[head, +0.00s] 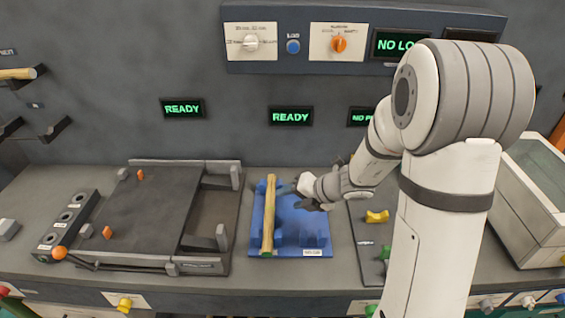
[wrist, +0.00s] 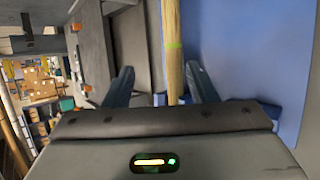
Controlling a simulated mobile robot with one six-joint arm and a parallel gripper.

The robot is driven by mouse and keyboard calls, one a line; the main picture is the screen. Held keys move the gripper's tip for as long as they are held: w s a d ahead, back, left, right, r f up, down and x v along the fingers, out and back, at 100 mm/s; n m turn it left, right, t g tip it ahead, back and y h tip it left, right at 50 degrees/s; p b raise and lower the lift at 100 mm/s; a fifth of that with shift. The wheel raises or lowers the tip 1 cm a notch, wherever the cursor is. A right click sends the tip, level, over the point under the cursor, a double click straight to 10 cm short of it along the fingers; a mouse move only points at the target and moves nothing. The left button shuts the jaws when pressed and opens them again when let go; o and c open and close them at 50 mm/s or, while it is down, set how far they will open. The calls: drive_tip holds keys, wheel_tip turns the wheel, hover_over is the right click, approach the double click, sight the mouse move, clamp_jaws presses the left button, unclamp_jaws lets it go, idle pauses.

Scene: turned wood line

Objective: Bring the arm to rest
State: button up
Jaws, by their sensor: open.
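My arm reaches from the right side of the head view to the workbench. My gripper (head: 300,198) is above the blue fixture (head: 312,240), just right of the wooden rod (head: 269,212). The rod lies lengthwise along the fixture's left side, with a green mark near its front end. In the wrist view the two fingers of my gripper (wrist: 163,85) are spread apart with nothing held.
A dark hinged plate fixture (head: 135,215) stands to the left, beside a block with round sockets (head: 68,222). A yellow piece (head: 377,216) lies on a dark plate to the right. A pale box (head: 530,195) stands far right. Two green READY signs (head: 291,116) are lit on the wall.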

drive_tip(key=s+d+r+n+g+h, duration=0.15)
drive_tip(key=s+r+n, duration=0.35)
drive_tip(key=n, duration=0.5)
drive_tip(key=s+r+n+g+h, duration=0.15)
drive_tip(key=s+r+n, duration=0.25)
drive_tip(key=s+n, duration=0.5)
drive_tip(key=s+d+r+n+h, duration=0.2)
drive_tip(key=s+d+n, duration=0.2)
drive_tip(key=n, duration=0.5)
drive_tip(key=s+d+r+n+t+h, duration=0.1)
drive_tip(key=s+d+r+n+h, duration=0.1)
drive_tip(key=n, duration=0.8)
drive_tip(key=s+d+h, duration=0.1)
drive_tip(key=s+d, duration=0.1)
drive_tip(key=d, duration=0.1)
drive_tip(key=shift+s+d+r, duration=0.15)
drive_tip(key=shift+d, duration=0.05)
